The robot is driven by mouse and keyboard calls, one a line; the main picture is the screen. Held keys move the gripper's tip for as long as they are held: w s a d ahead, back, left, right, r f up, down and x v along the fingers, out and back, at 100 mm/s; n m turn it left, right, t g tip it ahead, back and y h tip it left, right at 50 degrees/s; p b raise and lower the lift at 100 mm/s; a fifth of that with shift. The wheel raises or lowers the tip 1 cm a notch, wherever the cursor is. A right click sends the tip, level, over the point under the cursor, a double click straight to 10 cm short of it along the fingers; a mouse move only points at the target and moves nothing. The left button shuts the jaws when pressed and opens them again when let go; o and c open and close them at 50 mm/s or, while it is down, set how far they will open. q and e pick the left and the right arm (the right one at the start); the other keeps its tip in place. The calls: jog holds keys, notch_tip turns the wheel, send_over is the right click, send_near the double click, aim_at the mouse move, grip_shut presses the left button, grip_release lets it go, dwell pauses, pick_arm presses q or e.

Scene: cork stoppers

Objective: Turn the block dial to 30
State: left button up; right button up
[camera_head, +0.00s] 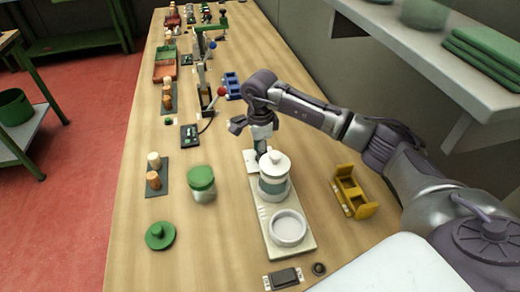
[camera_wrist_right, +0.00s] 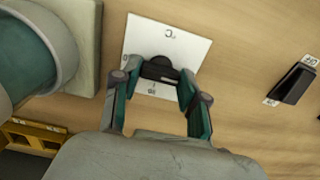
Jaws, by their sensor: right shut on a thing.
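The dial (camera_wrist_right: 160,68) is a dark round knob on a white plate marked °C (camera_wrist_right: 168,36). Other small numbers on the plate are upside down or partly covered, and I cannot read the setting. My right gripper (camera_wrist_right: 157,75) has a fingertip on each side of the knob and is shut on it. In the head view my right gripper (camera_head: 260,145) points down over the plate's corner (camera_head: 248,156), behind the lidded white jar (camera_head: 274,166), and hides the dial. My left gripper is not in view.
The jar stands on a pale block (camera_head: 268,232) with a round white dish (camera_head: 288,228). A yellow rack (camera_head: 352,192) is to the right. A green-lidded jar (camera_head: 202,184) and corks (camera_head: 153,180) are left. A black switch (camera_wrist_right: 293,83) lies beside the plate.

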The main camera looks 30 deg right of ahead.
jog(key=shift+m, duration=0.4)
jog(key=m+b, duration=0.1)
jog(key=m, duration=0.2)
jog(key=m+b, duration=0.1)
jog(key=m, duration=0.3)
jog(key=shift+m, duration=0.3)
jog(key=m, duration=0.9)
jog(key=shift+r, duration=0.1)
jog(key=shift+m, duration=0.4)
jog(key=shift+w, duration=0.1)
jog(key=o, duration=1.1)
jog(key=shift+o, duration=0.2)
